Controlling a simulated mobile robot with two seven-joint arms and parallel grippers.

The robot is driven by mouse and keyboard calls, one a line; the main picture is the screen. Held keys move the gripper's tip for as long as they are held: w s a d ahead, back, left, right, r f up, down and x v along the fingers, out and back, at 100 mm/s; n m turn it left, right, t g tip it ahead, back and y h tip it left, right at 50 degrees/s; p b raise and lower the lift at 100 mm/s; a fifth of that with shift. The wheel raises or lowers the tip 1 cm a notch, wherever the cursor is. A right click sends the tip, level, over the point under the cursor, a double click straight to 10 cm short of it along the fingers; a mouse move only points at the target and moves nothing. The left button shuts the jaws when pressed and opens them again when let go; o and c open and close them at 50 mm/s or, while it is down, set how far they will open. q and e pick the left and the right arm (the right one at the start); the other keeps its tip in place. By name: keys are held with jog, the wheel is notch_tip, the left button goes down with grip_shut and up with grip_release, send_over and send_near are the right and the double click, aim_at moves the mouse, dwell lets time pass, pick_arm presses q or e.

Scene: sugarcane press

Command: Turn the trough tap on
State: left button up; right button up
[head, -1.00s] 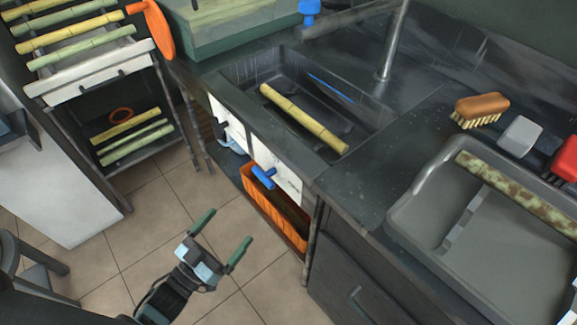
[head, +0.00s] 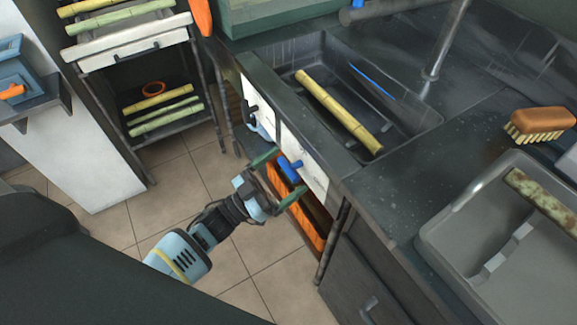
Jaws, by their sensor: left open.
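The trough (head: 325,50) is a dark basin sunk in the counter, with a yellow cane (head: 340,112) lying in it. A blue tap handle (head: 291,169) sits on a white front panel (head: 312,176) below the trough's rim. A smaller black fitting (head: 252,108) is on the panel further left. I cannot tell from labels which one is the trough tap. My left gripper (head: 279,176) is open, its green fingers to either side of the blue handle in the picture; contact cannot be told. My right gripper is out of view.
An orange crate (head: 311,231) stands under the panel, just below my left gripper. A grey tray (head: 455,240) and a brush (head: 541,122) are on the counter at right. A tall faucet pipe (head: 448,40) rises behind the trough. A cane rack (head: 130,57) stands at upper left.

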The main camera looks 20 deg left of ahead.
pick_arm(q)
jog(key=shift+x, duration=1)
jog(key=c, duration=0.9)
jog(key=shift+o, duration=0.2)
